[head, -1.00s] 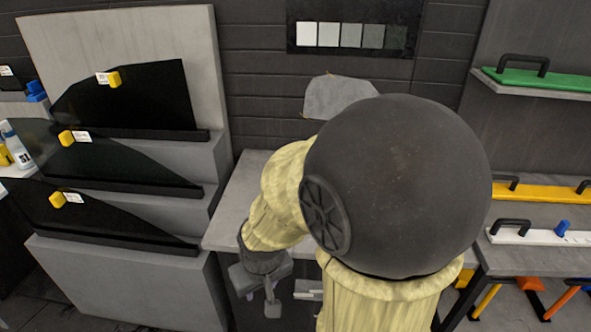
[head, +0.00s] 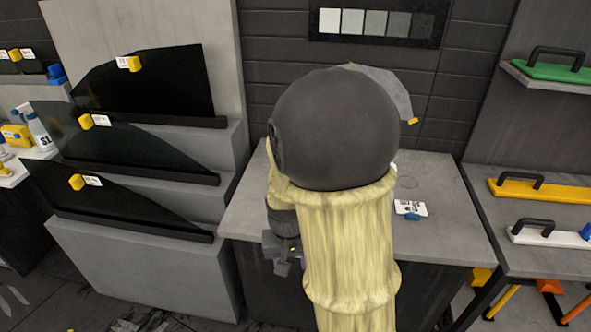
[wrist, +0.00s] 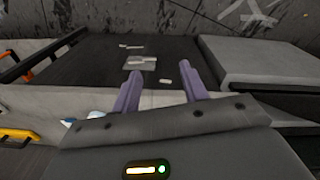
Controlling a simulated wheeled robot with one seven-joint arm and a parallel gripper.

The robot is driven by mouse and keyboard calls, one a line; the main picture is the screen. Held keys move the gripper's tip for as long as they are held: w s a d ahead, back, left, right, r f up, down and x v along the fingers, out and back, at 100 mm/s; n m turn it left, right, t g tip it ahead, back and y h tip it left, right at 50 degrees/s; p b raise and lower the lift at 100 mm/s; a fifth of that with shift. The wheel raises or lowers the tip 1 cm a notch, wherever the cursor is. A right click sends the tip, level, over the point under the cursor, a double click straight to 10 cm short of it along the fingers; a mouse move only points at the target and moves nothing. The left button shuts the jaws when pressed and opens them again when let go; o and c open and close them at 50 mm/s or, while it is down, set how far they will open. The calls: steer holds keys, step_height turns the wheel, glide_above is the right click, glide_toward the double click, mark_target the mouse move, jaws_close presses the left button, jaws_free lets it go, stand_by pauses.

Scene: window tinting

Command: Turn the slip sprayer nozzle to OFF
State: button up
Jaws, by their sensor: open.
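A white spray bottle (head: 40,131) with dark lettering starting "SL" stands on a white surface at the far left of the head view. Its sprayer head is small there, and I cannot read the nozzle's setting. My gripper (head: 284,256) hangs low beside the grey table, well to the right of the bottle and apart from it. Most of it is hidden by my arm. In the wrist view my gripper (wrist: 160,88) shows two purple fingers spread apart with nothing between them.
Stepped grey stands with dark film panels (head: 140,150) lie between the bottle and my arm. The grey table (head: 450,205) holds a white card (head: 410,207) with a blue item. Shelves with yellow (head: 535,190) and green (head: 550,70) handled tools are at right.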

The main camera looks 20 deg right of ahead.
steer(key=w+d+f+m+g+h+b, duration=0.1)
steer(key=w+d+f+m+g+h, duration=0.2)
steer(key=w+d+f+m, duration=0.45)
steer(key=w+d+r+m+g+h+b, duration=0.1)
steer(key=w+d+r+m+h, duration=0.25)
steer(key=d+h, duration=0.2)
steer(key=w+a+r+m+h+b, duration=0.1)
steer(key=w+a+r+m+h, duration=0.1)
steer(key=w+a+r+h, duration=0.45)
steer(key=w+a+r+t+h, duration=0.1)
steer(key=w+a+r+t, duration=0.1)
steer(key=a, duration=0.4)
steer(key=w+a+r+m+t+h+b, duration=0.1)
steer(key=w+a+r, duration=0.1)
steer(key=w+a, duration=0.2)
steer(key=shift+a+t, duration=0.4)
steer(key=shift+a, duration=0.65)
steer(key=shift+w+d+r, duration=0.1)
